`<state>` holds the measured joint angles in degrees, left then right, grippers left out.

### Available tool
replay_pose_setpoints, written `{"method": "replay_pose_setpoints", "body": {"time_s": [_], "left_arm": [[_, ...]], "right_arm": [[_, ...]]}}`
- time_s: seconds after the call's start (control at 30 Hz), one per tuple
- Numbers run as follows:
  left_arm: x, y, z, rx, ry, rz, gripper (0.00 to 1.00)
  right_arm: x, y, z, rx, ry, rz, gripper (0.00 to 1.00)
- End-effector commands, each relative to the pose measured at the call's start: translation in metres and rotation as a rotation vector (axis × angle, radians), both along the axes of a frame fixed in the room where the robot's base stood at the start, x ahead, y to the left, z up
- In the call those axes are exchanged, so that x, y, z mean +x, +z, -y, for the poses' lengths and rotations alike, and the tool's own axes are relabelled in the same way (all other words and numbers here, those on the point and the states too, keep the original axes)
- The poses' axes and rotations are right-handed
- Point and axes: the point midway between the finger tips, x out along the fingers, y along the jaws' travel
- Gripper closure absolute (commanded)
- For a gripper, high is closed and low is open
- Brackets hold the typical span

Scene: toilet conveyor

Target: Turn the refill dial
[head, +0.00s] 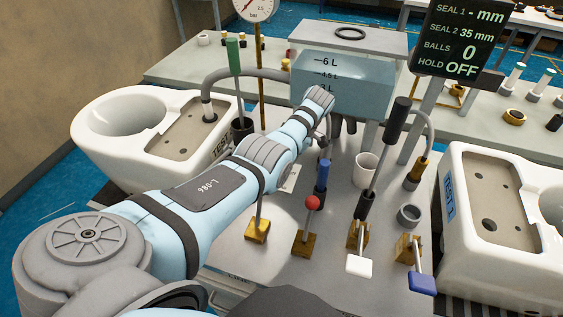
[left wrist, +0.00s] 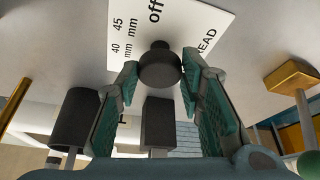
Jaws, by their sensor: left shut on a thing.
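The refill dial shows in the left wrist view as a dark round knob (left wrist: 160,68). In the head view my left arm reaches in from the left. Its gripper (head: 325,146) is small and partly hidden below the wrist, by the clear blue tank (head: 350,88). The dial cannot be made out there. My right gripper is not in view.
White toilet bowls stand at left (head: 125,117) and right (head: 500,270).

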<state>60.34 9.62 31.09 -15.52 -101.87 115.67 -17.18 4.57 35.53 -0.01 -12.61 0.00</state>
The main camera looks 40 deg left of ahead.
Motion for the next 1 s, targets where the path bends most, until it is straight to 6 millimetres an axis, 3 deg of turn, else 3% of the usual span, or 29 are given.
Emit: {"method": "replay_pose_setpoints", "body": {"time_s": [0.03, 0.23, 0.77, 0.8, 0.9, 1.0], "left_arm": [[0.0, -0.005, -0.001, 0.002, 0.022, -0.001, 0.93], [-0.001, -0.003, -0.001, 0.0, 0.089, -0.003, 0.93], [-0.001, -0.002, 0.0, -0.001, 0.113, -0.007, 0.93], [-0.002, -0.002, 0.0, -0.001, 0.112, -0.007, 0.59], [-0.001, -0.001, 0.0, -0.001, 0.112, -0.006, 0.46], [-0.001, -0.001, 0.001, -0.002, 0.11, -0.005, 0.46]], "right_arm": [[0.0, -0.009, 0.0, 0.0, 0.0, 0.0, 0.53], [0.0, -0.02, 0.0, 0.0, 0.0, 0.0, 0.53], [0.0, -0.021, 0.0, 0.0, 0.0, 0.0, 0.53], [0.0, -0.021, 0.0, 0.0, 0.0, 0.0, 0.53], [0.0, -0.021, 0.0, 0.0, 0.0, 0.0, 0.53], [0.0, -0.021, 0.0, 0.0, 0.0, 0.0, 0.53]]}}
